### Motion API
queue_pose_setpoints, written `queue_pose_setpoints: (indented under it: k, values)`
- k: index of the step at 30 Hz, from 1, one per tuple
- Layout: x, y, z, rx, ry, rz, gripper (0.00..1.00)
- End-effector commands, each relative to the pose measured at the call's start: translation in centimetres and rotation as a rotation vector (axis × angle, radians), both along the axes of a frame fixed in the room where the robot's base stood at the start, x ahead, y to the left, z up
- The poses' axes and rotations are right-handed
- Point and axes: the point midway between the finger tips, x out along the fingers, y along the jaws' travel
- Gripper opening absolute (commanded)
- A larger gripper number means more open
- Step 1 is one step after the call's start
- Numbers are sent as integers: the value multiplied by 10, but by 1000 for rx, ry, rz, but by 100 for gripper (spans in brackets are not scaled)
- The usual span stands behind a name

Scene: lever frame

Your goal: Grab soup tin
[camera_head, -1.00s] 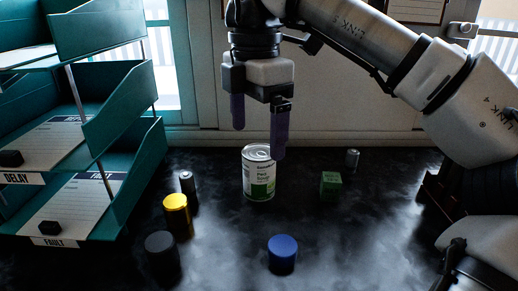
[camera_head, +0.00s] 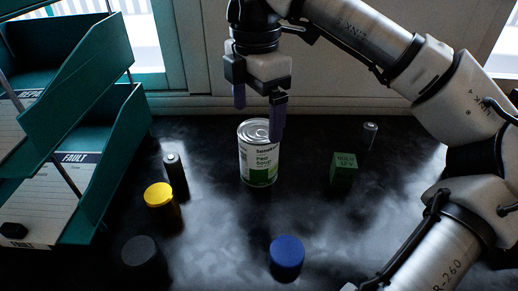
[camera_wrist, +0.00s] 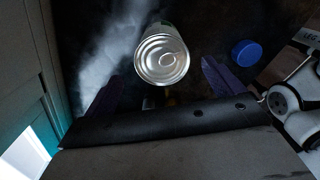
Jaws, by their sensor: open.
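The soup tin (camera_head: 259,158) stands upright on the dark table, with a white and green label and a bare metal lid. My gripper (camera_head: 258,118) is open, pointing down, with its dark purple fingers at about the height of the tin's top in the head view. In the wrist view the tin's lid (camera_wrist: 162,60) shows between and beyond the two open fingers (camera_wrist: 163,85). I see no clear contact between the fingers and the tin. The tin's far side is hidden.
A yellow-capped jar (camera_head: 160,197), a battery (camera_head: 174,172) and a black cylinder (camera_head: 141,256) stand left of the tin. A blue-topped cylinder (camera_head: 287,256) is in front. A green box (camera_head: 343,168) and a small can (camera_head: 369,134) stand right. Teal trays (camera_head: 105,160) rise at the left.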

Motion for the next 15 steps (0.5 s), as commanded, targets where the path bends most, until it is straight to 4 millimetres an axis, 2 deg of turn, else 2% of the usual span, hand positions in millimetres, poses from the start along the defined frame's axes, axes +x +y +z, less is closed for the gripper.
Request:
queue_pose_setpoints:
  k: [8,15]
  values:
    - [-1,-1,-17,0,1,0,93]
    - [-2,-5,-46,3,3,2,93]
